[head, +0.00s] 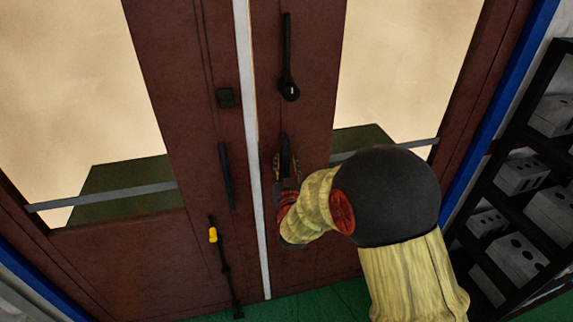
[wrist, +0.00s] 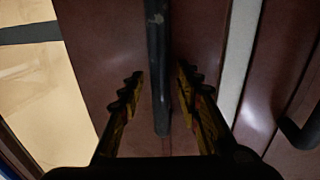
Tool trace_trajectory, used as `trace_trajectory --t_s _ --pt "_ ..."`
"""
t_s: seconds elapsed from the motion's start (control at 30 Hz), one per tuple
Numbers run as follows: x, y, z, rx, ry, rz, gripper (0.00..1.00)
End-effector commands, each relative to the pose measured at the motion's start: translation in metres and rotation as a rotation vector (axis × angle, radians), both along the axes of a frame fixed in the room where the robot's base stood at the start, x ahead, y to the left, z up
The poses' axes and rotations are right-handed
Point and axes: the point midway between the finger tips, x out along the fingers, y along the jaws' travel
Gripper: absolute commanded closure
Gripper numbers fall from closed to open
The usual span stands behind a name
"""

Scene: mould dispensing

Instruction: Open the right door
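The right door (head: 310,105) is reddish brown with a large glazed pane, and it looks shut against the white strip between the doors. Its black vertical pull handle (head: 285,143) is partly hidden by my gripper (head: 286,168) in the head view. In the wrist view the handle (wrist: 158,60) runs down between the fingers of my gripper (wrist: 159,80). The fingers are open, one on each side of the bar, with a gap visible on both sides. A black lever with a round pivot (head: 289,91) is higher on the same door, pointing up.
The left door (head: 185,120) looks shut and carries a black handle (head: 226,175), a small black box (head: 226,98) and a bolt with a yellow piece (head: 213,235). A dark shelf with grey blocks (head: 519,174) stands at the right. Green floor (head: 325,301) shows below.

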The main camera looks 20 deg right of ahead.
Motion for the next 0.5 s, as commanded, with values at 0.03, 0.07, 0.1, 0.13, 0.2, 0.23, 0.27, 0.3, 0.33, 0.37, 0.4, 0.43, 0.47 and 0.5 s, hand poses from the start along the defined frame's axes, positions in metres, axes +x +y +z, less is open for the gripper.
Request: trace_trajectory --t_s 0.03,0.07,0.1,0.13,0.2,0.23,0.27,0.3,0.33,0.37,0.4,0.43,0.47,0.5 --pt "-0.0001 0.0001 0.0000 0.000 0.000 0.000 0.66" --pt "-0.0002 0.0001 0.0000 0.000 0.000 0.000 0.67" --pt "-0.0002 0.0001 0.0000 0.000 0.000 0.000 0.70" --pt "-0.0002 0.0001 0.0000 0.000 0.000 0.000 0.71" --pt "-0.0003 0.0002 0.0000 0.000 0.000 0.000 0.75" --pt "-0.0003 0.0002 -0.0001 0.000 0.000 0.000 0.77" --pt "-0.0003 0.0002 0.0000 0.000 0.000 0.000 0.79" --pt "-0.0003 0.0002 0.0000 0.000 0.000 0.000 0.81" --pt "-0.0003 0.0003 -0.0001 0.000 0.000 0.000 0.83" --pt "-0.0003 0.0003 0.0000 0.000 0.000 0.000 0.84" --pt "-0.0003 0.0003 -0.0001 0.000 0.000 0.000 0.87" --pt "-0.0004 0.0002 -0.0001 0.000 0.000 0.000 0.88" --pt "-0.0004 0.0002 -0.0001 0.000 0.000 0.000 0.90" --pt "-0.0004 0.0003 -0.0001 0.000 0.000 0.000 0.92"
